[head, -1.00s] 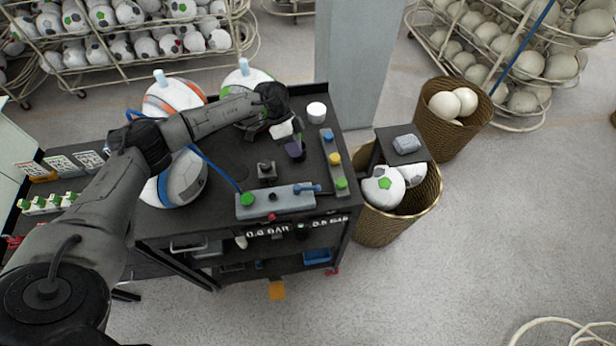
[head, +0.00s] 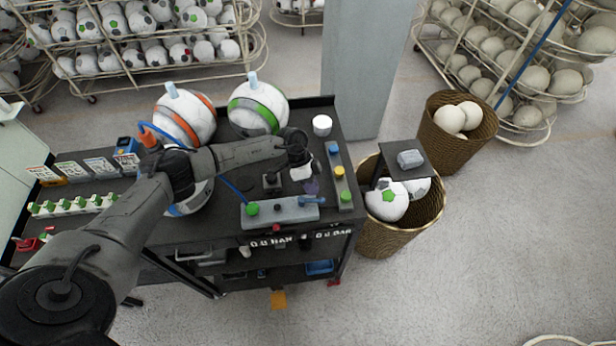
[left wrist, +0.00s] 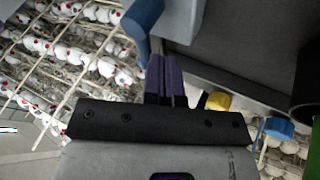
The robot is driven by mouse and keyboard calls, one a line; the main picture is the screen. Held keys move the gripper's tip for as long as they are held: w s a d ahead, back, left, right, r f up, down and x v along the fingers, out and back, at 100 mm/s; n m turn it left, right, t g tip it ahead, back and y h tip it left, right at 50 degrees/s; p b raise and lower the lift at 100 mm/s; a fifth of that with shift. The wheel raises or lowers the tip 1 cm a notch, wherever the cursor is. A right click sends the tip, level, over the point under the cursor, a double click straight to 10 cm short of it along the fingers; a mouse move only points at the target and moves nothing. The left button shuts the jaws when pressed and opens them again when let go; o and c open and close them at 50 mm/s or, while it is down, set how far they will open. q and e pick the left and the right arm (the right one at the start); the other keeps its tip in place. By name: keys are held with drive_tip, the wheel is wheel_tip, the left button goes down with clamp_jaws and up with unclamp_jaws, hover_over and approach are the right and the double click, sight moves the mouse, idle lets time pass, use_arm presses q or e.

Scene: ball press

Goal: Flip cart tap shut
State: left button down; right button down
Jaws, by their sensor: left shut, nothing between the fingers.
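The tap's blue lever (head: 312,201) sits on the right end of the grey manifold block (head: 280,212) at the cart's front edge. The lever lies roughly along the block, pointing right. My left gripper (head: 311,187), with purple fingers, is shut and empty just behind and above the lever. In the left wrist view the shut fingers (left wrist: 165,80) are close beside the blue lever (left wrist: 143,20); I cannot tell whether they touch. The grey block (left wrist: 183,18) shows only in part there. My right gripper is not in view.
A strip with blue, yellow and green knobs (head: 340,178) stands right of the gripper. A white cup (head: 322,125) and two balls, one orange-banded (head: 185,117) and one green-banded (head: 258,108), are behind. A black upright fitting (head: 271,180) stands left of the gripper.

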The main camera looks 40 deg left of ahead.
use_arm(q)
drive_tip(key=shift+d+f, duration=0.2)
drive_tip(key=shift+f, duration=0.15)
